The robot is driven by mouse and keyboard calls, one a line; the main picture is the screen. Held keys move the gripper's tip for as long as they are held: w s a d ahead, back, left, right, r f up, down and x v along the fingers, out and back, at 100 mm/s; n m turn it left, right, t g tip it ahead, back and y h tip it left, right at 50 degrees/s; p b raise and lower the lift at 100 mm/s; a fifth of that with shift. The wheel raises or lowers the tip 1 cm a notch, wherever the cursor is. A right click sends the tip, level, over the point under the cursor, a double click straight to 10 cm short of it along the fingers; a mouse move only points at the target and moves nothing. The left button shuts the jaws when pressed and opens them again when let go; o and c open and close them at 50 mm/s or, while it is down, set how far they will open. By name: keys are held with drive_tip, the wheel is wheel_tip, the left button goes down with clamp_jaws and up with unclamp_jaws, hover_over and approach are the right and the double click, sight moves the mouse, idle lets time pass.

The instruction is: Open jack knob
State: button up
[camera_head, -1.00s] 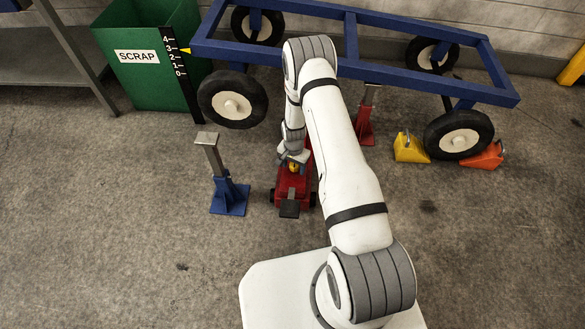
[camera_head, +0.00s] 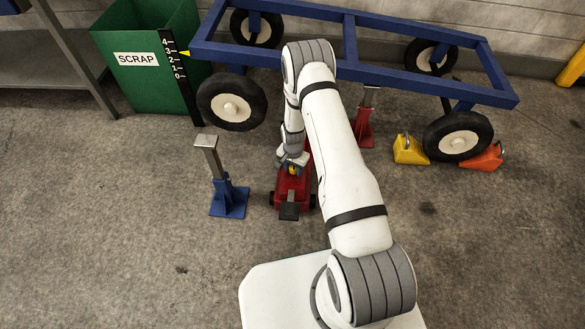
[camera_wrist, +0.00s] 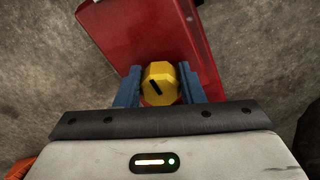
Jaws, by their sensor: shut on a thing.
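The red floor jack (camera_head: 292,190) stands on the floor in front of my base, partly hidden by my arm. In the wrist view its red body (camera_wrist: 150,40) fills the top middle. The yellow jack knob (camera_wrist: 161,84) carries a black slot mark that runs slantwise. My gripper (camera_wrist: 159,88) has its blue fingers on the left and right sides of the knob and is shut on it. In the head view my gripper (camera_head: 292,163) is small and points down at the jack, and the knob is mostly hidden there.
A blue cart frame (camera_head: 410,84) with wheels stands behind the jack. A blue stand (camera_head: 229,196) is left of the jack, and a red stand (camera_head: 364,125) is behind it. Yellow (camera_head: 409,149) and orange (camera_head: 484,158) chocks flank a wheel. A green scrap bin (camera_head: 150,85) has a height scale and yellow pointer.

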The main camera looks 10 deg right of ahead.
drive_tip(key=n, duration=0.9)
drive_tip(key=shift+d+b, duration=0.2)
drive_tip(key=shift+b, duration=0.15)
drive_tip(key=n, duration=0.4)
drive_tip(key=shift+d+n, duration=0.15)
drive_tip(key=shift+n, duration=0.15)
drive_tip(key=shift+w+d+n, duration=0.15)
drive_tip(key=shift+n, duration=1.95)
drive_tip(key=o, duration=1)
drive_tip(key=shift+r+p, duration=1.25)
drive_tip(key=shift+r, duration=2.65)
